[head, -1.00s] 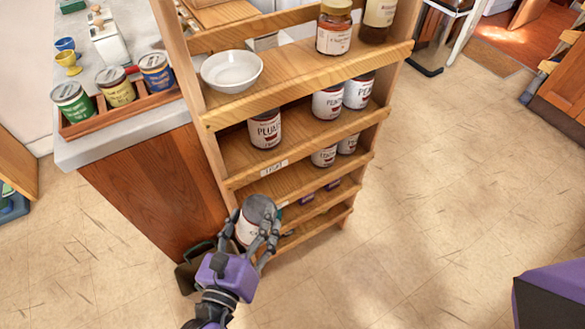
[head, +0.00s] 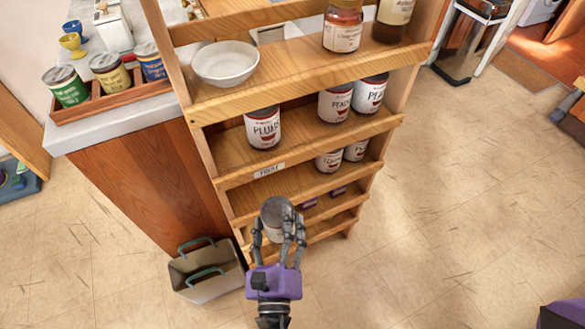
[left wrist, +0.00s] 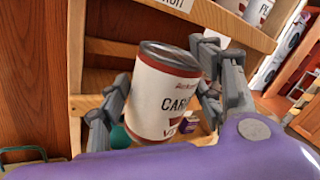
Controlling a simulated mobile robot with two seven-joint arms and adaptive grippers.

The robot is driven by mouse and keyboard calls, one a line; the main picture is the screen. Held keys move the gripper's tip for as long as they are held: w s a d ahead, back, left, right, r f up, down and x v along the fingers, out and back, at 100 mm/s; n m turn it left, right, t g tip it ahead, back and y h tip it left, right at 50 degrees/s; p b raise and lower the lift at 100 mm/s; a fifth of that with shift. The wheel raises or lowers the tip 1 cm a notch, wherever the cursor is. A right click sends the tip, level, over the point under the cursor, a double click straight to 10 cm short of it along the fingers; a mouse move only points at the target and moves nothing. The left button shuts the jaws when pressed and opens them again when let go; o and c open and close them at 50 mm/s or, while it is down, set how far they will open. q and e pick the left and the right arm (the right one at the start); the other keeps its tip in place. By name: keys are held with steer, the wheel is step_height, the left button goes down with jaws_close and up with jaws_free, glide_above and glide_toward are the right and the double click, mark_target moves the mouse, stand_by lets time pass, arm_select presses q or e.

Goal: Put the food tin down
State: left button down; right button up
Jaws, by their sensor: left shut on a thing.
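The food tin (head: 274,214) has a grey lid and a white and dark red label. It is in my left gripper (head: 279,228), low in front of the wooden shelf rack (head: 225,183). In the left wrist view the tin (left wrist: 166,98) is nearly upright, and its label partly reads "CAR". The fingers of my left gripper (left wrist: 160,105) are shut around its sides. Behind it is a lower shelf, partly hidden by the tin and the fingers. I cannot tell whether the tin touches the shelf. My right gripper is not in view.
Tins labelled plums (head: 263,129) and pears (head: 335,103) stand on a higher shelf. A white bowl (head: 225,63) is on the upper shelf. An open caddy (head: 207,272) with green handles stands on the floor left of the rack.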

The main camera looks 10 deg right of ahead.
arm_select(q)
steer(key=w, duration=0.4)
steer(key=w+d, duration=0.1)
steer(key=w, duration=0.7)
steer(key=shift+w+d+r, duration=0.1)
steer(key=shift+w+d, duration=0.05)
steer(key=shift+w, duration=0.15)
steer(key=w, duration=0.1)
steer(key=w+f+b, duration=0.1)
steer(key=w, duration=0.1)
steer(key=shift+w+d, duration=0.15)
steer(key=shift+w, duration=0.05)
steer(key=shift+f+b, duration=0.4)
steer(key=shift+s+r, duration=0.1)
steer(key=c, duration=0.9)
jaws_free()
steer(key=o, duration=0.4)
